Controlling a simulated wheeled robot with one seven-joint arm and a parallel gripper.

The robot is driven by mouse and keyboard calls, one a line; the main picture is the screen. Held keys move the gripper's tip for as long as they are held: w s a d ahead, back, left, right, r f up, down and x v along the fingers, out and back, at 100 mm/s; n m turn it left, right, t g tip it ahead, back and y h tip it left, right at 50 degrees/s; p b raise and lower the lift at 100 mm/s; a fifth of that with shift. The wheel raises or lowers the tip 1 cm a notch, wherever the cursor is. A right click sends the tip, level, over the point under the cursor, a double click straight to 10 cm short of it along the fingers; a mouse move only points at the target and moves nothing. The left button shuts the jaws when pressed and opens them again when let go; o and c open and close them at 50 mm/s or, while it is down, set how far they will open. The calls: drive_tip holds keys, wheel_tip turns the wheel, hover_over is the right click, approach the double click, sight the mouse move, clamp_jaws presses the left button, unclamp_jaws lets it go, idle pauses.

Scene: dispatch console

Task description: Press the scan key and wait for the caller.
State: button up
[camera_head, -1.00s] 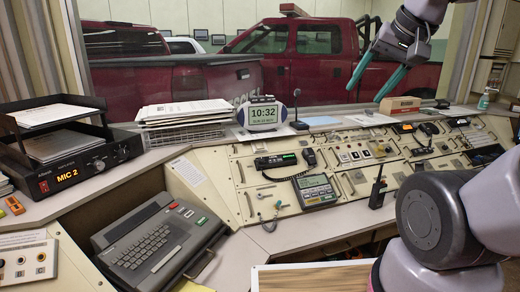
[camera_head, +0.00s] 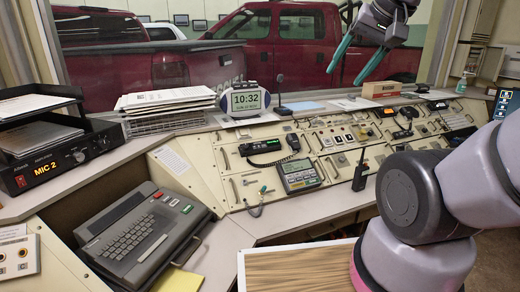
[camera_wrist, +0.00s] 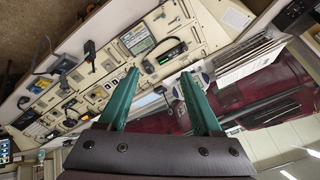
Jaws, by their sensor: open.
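My gripper (camera_head: 344,77) is open and empty, with two teal fingers, raised above the back of the console in front of the window. The sloped cream console panel (camera_head: 225,168) carries several units. One is a grey keypad unit with a lit screen (camera_head: 299,176). Key labels are too small to read, so I cannot tell which is the scan key.
A clock reading 10:32 (camera_head: 245,101), a paper stack (camera_head: 165,98) and a small box (camera_head: 381,89) stand on the back ledge. A walkie-talkie (camera_head: 360,172) stands upright on the console. A keyboard terminal (camera_head: 135,235) and a MIC 2 unit (camera_head: 58,167) are left.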

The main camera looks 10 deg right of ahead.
clamp_jaws()
idle(1.8)
